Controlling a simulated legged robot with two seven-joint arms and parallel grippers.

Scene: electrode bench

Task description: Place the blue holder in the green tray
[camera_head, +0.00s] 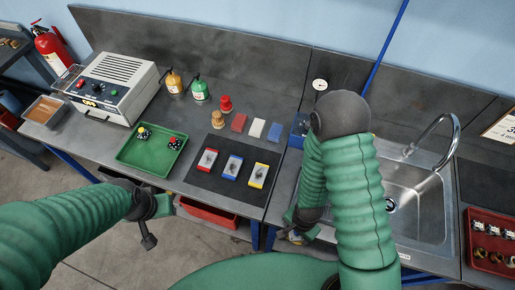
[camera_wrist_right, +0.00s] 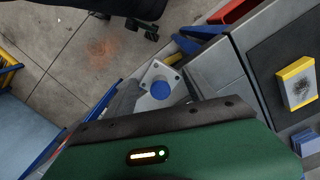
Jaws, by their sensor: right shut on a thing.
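The green tray (camera_head: 150,158) lies on the bench at centre left. It holds a holder with a yellow knob (camera_head: 143,132) and one with a red knob (camera_head: 174,143), and has bare floor in front. My right gripper (camera_head: 297,236) is low at the bench's front edge, left of the sink. In the right wrist view it is shut on the blue holder (camera_wrist_right: 160,89), a pale plate with a round blue knob, held over the floor. My left gripper (camera_head: 157,221) is in front of the bench below the tray; its fingers look apart and empty.
A dark mat (camera_head: 197,182) with red, blue and yellow framed blocks lies between tray and sink. Behind are coloured boxes (camera_head: 256,128), stamps and bottles (camera_head: 200,91). A power unit (camera_head: 112,88) stands left of them. The sink (camera_head: 412,190) is right.

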